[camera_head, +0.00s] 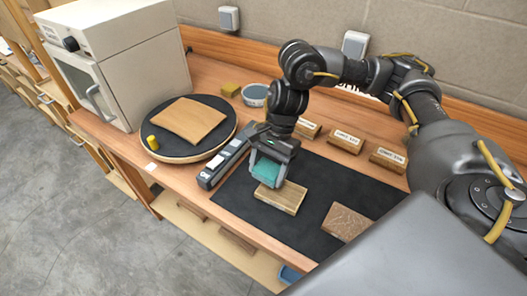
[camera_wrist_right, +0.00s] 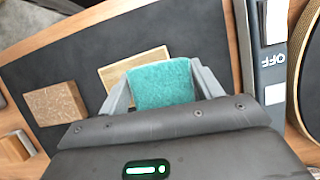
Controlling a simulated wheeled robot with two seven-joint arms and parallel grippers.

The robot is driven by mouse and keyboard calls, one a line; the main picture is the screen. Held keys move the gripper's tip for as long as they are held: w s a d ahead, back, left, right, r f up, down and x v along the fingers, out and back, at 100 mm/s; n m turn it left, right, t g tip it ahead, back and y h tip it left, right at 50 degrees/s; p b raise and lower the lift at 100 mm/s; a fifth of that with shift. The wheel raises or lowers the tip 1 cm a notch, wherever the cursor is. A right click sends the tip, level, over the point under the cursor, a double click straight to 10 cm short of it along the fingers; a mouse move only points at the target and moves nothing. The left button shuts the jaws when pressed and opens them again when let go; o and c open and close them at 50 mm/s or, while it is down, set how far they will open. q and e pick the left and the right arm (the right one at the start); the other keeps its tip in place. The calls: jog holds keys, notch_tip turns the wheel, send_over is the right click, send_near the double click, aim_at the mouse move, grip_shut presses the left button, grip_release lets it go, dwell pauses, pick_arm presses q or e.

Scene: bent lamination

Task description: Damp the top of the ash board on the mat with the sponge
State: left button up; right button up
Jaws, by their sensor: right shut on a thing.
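My right gripper (camera_head: 266,178) is shut on a teal sponge (camera_head: 267,167), which hangs between its fingers. The sponge also shows in the right wrist view (camera_wrist_right: 162,85). It is at the far edge of a pale, straight-grained board (camera_head: 281,199), which looks to be the ash board; I cannot tell whether they touch. The board lies flat on the black mat (camera_head: 240,200), and in the right wrist view the sponge hides part of the board (camera_wrist_right: 125,70). A browner, speckled block (camera_head: 346,222) lies on the mat to the right. My left gripper is not in view.
A switch bar marked OFF (camera_head: 222,163) lies left of the mat. Beyond it a round black plate (camera_head: 222,133) holds a bent wood sheet (camera_head: 189,119), beside a white oven (camera_head: 125,60). Labelled wood blocks (camera_head: 344,144) and a grey bowl (camera_head: 255,94) stand behind.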

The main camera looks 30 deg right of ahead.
notch_tip(320, 180, up, 2)
jog(key=shift+s+r+p, duration=0.1)
jog(key=shift+s+p, duration=0.05)
jog(key=shift+p, duration=0.4)
jog(key=shift+w+r+p, duration=0.2)
jog(key=shift+r+p, duration=0.6)
jog(key=shift+r, duration=0.2)
jog(key=shift+s+r, duration=0.1)
jog(key=shift+r, duration=0.35)
jog(key=shift+f, duration=0.1)
